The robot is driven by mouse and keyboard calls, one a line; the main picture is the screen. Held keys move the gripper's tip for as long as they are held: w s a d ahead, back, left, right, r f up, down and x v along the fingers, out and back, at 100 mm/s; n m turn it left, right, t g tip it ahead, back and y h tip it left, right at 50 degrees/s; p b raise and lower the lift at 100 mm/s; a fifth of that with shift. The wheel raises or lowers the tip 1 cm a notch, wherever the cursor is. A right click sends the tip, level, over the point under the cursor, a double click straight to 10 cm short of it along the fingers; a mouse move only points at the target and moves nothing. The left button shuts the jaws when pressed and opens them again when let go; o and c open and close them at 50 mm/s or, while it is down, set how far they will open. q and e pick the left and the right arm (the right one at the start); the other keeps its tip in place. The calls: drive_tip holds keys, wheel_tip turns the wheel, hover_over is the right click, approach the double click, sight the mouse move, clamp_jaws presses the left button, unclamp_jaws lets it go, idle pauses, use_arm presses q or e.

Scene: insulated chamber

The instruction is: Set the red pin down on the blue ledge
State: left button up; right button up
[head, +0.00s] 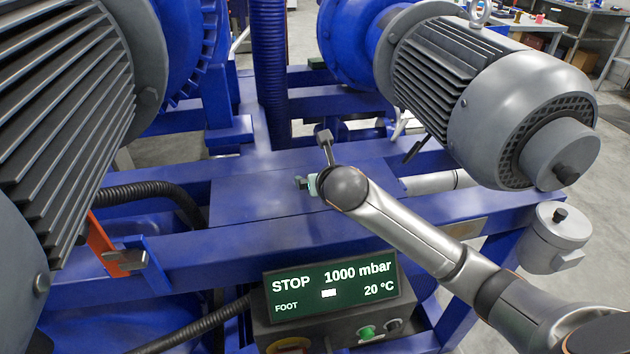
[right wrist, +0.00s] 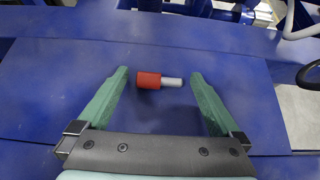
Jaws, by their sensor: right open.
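The red pin (right wrist: 149,80) lies on its side on the flat blue ledge (right wrist: 60,90) in the right wrist view. It has a thick red head on the left and a thinner silver shank on the right. My right gripper (right wrist: 160,75) is open, with one green finger on each side of the pin. I see a gap between the pin and both fingers. In the head view my right gripper (head: 304,183) is over the blue ledge (head: 245,198), and the pin cannot be made out there. My left gripper is not in view.
A grey ribbed motor (head: 470,90) stands at the right, and another large ribbed housing (head: 60,90) at the left. A black hose (head: 150,192) runs left of the ledge. A display panel (head: 332,287) reading STOP sits in front. The ledge around the pin is clear.

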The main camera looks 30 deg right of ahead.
drive_tip(key=c, duration=1.5)
